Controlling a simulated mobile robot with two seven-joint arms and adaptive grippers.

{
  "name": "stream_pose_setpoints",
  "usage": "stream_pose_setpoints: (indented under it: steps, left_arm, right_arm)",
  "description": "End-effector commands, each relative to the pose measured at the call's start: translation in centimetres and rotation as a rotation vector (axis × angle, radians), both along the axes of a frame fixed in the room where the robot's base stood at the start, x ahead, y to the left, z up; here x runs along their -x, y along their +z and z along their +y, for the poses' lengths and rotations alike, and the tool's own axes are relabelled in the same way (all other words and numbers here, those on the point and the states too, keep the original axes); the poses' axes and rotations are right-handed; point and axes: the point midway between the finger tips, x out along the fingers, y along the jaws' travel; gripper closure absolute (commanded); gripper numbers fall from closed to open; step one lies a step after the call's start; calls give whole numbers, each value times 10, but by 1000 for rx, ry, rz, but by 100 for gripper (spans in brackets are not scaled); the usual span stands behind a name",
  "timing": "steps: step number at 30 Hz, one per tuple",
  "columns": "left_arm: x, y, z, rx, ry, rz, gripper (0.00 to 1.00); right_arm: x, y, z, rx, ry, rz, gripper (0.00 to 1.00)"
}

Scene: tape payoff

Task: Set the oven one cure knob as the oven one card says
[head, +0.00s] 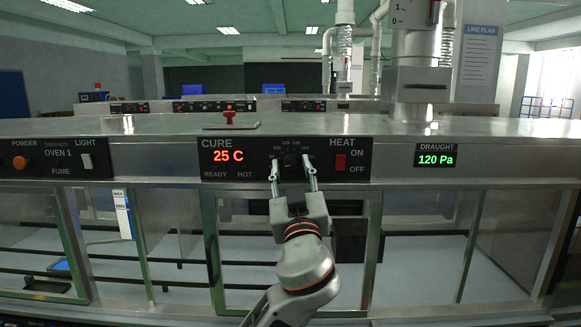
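The oven one cure knob (291,160) is a small dark dial on the black CURE panel (240,172), with small numbers around it that are hard to read; its pointer setting cannot be told. The red cure display (228,156) reads 25 C. Gaps seem to show between fingers and knob; contact is not clear. A white and blue sheet (122,214) hangs behind the glass at left, its text too small to read.
The red HEAT switch (340,162) is just right of the gripper. The OVEN 1 panel (56,160) has an orange POWDER button (19,162) and a LIGHT switch (87,161). The draught display (436,160) reads 120 Pa. A LINE PLAN sheet (480,55) hangs at back right.

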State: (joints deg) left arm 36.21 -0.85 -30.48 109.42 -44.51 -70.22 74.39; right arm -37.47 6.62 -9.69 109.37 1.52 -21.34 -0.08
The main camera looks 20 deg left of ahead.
Motion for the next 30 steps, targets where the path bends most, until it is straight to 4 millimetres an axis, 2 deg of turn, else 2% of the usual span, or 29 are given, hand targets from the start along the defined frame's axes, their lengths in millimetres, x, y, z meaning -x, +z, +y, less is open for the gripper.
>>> stream_pose_setpoints:
  steps: [5,6,10,20,30]
  left_arm:
    - [0,0,0,0,0,0,62]
    - [0,0,0,0,0,0,65]
    - [0,0,0,0,0,0,99]
    - [0,-1,0,-17,-1,6,100]
    - [0,-3,2,-181,-1,54,100]
  right_arm:
    - [1,-1,-1,0,-3,1,100]
    - [1,-1,-1,0,-2,2,100]
    - [1,-1,0,0,-2,2,100]
    - [2,-2,1,1,8,1,100]
    - [-3,-2,8,-9,20,-18,100]
